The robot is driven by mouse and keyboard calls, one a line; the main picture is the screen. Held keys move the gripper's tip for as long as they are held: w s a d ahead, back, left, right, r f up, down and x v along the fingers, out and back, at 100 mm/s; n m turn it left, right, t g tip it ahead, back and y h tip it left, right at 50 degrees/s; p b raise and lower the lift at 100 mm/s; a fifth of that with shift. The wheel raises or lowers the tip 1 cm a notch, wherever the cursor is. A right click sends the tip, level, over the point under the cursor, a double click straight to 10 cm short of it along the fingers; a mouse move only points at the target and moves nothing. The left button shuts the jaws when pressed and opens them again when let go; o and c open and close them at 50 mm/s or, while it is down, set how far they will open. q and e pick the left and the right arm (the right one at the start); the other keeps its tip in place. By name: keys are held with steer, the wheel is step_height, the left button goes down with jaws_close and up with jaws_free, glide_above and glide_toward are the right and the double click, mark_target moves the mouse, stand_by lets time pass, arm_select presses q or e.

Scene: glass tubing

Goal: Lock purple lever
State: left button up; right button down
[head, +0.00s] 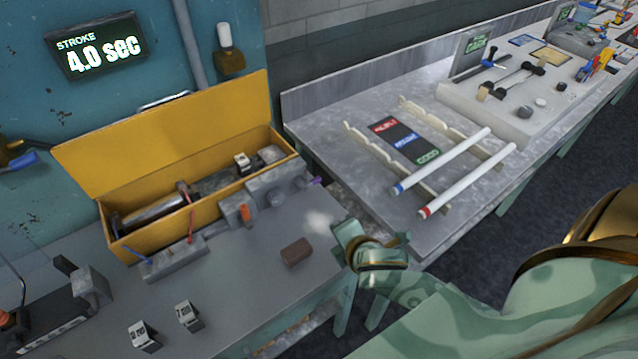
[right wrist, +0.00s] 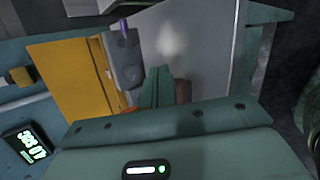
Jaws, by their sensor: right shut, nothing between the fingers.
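The purple lever (head: 315,181) is a small purple tip at the right end of the grey block assembly beside the yellow box. In the right wrist view the purple lever (right wrist: 124,27) stands up from the end of a grey block (right wrist: 122,58). My right gripper (head: 345,238) is shut and empty, to the right of and nearer than the lever, apart from it. In the right wrist view its fingers (right wrist: 157,86) are together, over the bench, with the lever up and to the left. My left gripper is not in view.
The open yellow box (head: 165,155) holds a metal cylinder. Red (head: 191,225), orange (head: 243,212) and blue (head: 137,256) levers sit along its front. A brown block (head: 296,252) lies on the bench by my right gripper. White tubes (head: 455,185) rest on the right table.

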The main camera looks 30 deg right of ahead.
steer(key=w+d+n+y, duration=0.1)
steer(key=w+d+n, duration=0.1)
steer(key=n, duration=0.3)
steer(key=w+d+f+n+t+y, duration=0.1)
steer(key=w+d+n, duration=0.1)
steer(key=w+n, duration=0.2)
steer(key=w+d+f+n, duration=0.1)
steer(key=w+d+n, duration=0.1)
steer(key=n, duration=0.5)
steer(key=shift+w+d+n+t+y, duration=0.15)
steer(key=shift+w+n+t+y, duration=0.25)
steer(key=shift+w, duration=0.15)
steer(key=shift+w+d+n, duration=0.15)
steer(key=shift+d+n, duration=0.25)
steer(key=shift+n, duration=0.2)
steer(key=shift+w+f, duration=0.1)
steer(key=b+x, duration=0.2)
steer(key=x, duration=0.7)
steer(key=shift+w+a+f+b, duration=0.15)
steer(key=shift+w+f+b, duration=0.05)
steer(key=shift+w+b, duration=0.2)
steer(key=shift+r, duration=0.1)
steer(key=shift+r+p, duration=0.1)
steer(key=shift+p, duration=0.3)
